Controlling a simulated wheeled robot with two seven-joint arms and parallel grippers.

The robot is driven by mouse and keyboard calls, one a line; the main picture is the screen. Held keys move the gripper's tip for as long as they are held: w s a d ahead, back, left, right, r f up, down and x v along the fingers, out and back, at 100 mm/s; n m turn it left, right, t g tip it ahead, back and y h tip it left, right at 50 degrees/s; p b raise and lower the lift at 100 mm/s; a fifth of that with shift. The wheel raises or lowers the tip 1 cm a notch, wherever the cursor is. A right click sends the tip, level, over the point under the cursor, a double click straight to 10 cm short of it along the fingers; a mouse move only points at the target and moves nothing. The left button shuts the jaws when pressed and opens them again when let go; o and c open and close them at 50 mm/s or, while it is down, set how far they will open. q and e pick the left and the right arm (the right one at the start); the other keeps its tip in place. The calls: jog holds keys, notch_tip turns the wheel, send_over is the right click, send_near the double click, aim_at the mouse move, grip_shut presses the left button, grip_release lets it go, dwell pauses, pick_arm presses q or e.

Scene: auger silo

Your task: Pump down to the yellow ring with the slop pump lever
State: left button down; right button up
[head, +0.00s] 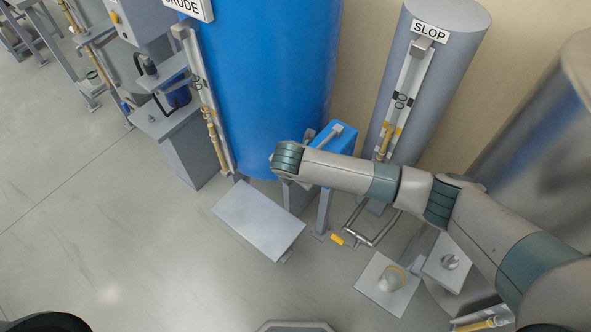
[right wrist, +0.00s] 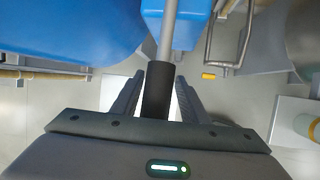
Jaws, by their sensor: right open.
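The grey SLOP tank (head: 430,60) stands at the upper right of the head view. Its white sight gauge (head: 408,85) carries black rings and a yellow mark (head: 390,129); a tan column shows low in the tube. The blue pump box (head: 341,133) stands below and left of it, also seen in the right wrist view (right wrist: 186,22). The lever's grey rod and black grip (right wrist: 157,88) run back from the box. My right gripper (right wrist: 160,84) is open, with a finger on each side of the grip. My forearm hides the lever in the head view.
A blue CRUDE tank (head: 262,75) with its own gauge stands left of the pump. A glass jar (head: 391,279) with a yellow rim stands on a small plate. Left floor is free.

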jog(key=b+v, duration=0.2)
jog(key=v, duration=1.5)
jog(key=shift+a+r, duration=0.1)
jog(key=shift+r, duration=0.1)
notch_tip(320, 180, up, 20)
jog(key=s+d+p, duration=0.2)
jog(key=p, duration=1.2)
jog(key=shift+s+d+f+p, duration=0.2)
jog(key=shift+s+d+p, duration=0.1)
jog(key=shift+d, duration=0.1)
dwell(1.0)
dwell(0.8)
